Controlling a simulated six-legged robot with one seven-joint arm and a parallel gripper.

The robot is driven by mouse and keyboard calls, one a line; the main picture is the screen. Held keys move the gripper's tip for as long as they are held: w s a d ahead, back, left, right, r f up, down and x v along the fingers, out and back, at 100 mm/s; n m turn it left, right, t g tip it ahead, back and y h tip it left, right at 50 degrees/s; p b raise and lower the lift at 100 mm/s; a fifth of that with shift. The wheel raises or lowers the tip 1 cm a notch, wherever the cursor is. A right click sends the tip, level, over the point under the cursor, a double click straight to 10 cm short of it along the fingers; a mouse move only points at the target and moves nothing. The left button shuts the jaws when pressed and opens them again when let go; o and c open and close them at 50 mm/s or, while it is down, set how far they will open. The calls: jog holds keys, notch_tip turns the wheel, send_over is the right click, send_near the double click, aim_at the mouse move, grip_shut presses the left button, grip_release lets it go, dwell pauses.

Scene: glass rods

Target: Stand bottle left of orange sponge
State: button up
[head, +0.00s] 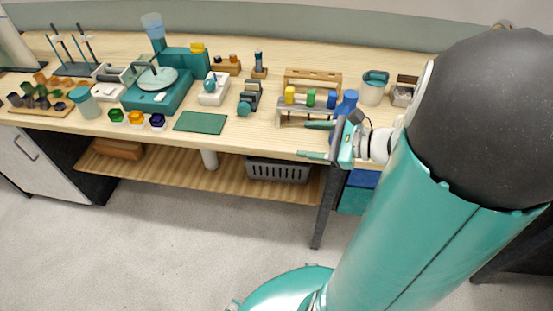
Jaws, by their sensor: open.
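My gripper (316,140) is at the front edge of the bench, right of centre. Its two teal fingers point left and are spread apart, with nothing seen between them. A blue bottle-shaped thing (348,102) stands upright just behind and above the gripper, partly hidden by it. I cannot tell whether they touch. I cannot make out an orange sponge for certain. A flat brown-orange block (118,149) lies on the lower shelf at the left, and a small orange hexagonal piece (137,117) sits on the bench.
A rack with coloured-topped pieces (300,106) stands left of the blue thing. A green mat (201,122) lies bare near the front edge. A teal device (158,92) and several small items crowd the left. A grey basket (277,170) is on the lower shelf (225,181).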

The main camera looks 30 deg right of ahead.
jog(key=s+a+r+n+g+h, duration=0.1)
jog(key=s+a+n+g+h, duration=0.2)
jog(key=a+n, duration=0.35)
jog(key=s+a+n+g, duration=0.3)
jog(key=a+n+g, duration=0.2)
jog(key=a+n, duration=0.15)
notch_tip(320, 180, up, 6)
jog(key=s+n+t+h, duration=0.2)
jog(key=n+h, duration=0.4)
jog(key=n, duration=0.4)
jog(key=shift+a+r+n+t, duration=0.15)
jog(key=shift+a+n+t, duration=0.15)
jog(key=shift+a, duration=0.1)
jog(key=shift+c, duration=0.2)
jog(key=c, duration=0.4)
jog(key=shift+c, duration=0.2)
jog(key=shift+d, duration=0.15)
